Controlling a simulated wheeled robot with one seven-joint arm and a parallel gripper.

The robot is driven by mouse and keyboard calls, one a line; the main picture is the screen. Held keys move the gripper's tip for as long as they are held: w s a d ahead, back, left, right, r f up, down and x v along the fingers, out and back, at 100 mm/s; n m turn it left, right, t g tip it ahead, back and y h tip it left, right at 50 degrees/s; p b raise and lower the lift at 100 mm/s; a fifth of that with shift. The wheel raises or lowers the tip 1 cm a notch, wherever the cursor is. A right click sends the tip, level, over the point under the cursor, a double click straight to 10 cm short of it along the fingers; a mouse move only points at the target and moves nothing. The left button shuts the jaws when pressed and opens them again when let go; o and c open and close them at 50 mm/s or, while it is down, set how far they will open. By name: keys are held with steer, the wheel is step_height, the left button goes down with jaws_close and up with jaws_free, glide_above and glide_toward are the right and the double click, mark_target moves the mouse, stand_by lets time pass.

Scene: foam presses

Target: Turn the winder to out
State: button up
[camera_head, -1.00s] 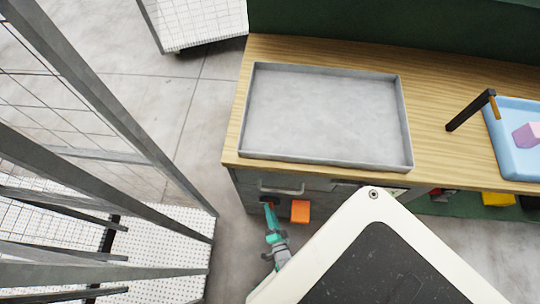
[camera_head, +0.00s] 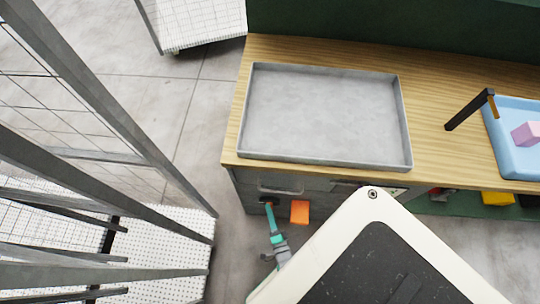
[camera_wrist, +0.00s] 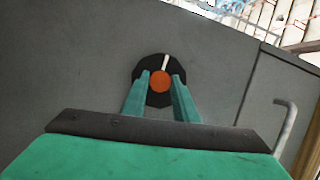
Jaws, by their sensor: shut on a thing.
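The winder's round orange knob (camera_wrist: 161,81) sits on a black disc (camera_wrist: 153,98) on a grey upright panel in the wrist view. A white mark (camera_wrist: 166,61) stands at the knob's upper edge, pointing up and slightly right in that view. My gripper (camera_wrist: 160,84) has its two teal fingers on either side of the knob, shut on it. In the head view my teal gripper (camera_head: 270,209) reaches the front of the cabinet below the bench top; the knob is not clear there. No out label can be read.
An orange block (camera_head: 300,212) sticks out from the cabinet front beside my gripper. A bar handle (camera_wrist: 286,122) is right of the winder in the wrist view. A grey tray (camera_head: 407,125) lies on the wooden bench. Wire-mesh fencing (camera_head: 120,105) stands at left.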

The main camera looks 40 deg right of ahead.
steer(key=o, duration=1.1)
steer(key=shift+c, duration=0.2)
steer(key=v, duration=1)
steer(key=shift+s+a, duration=0.25)
steer(key=shift+s, duration=0.1)
steer(key=shift+r, duration=0.15)
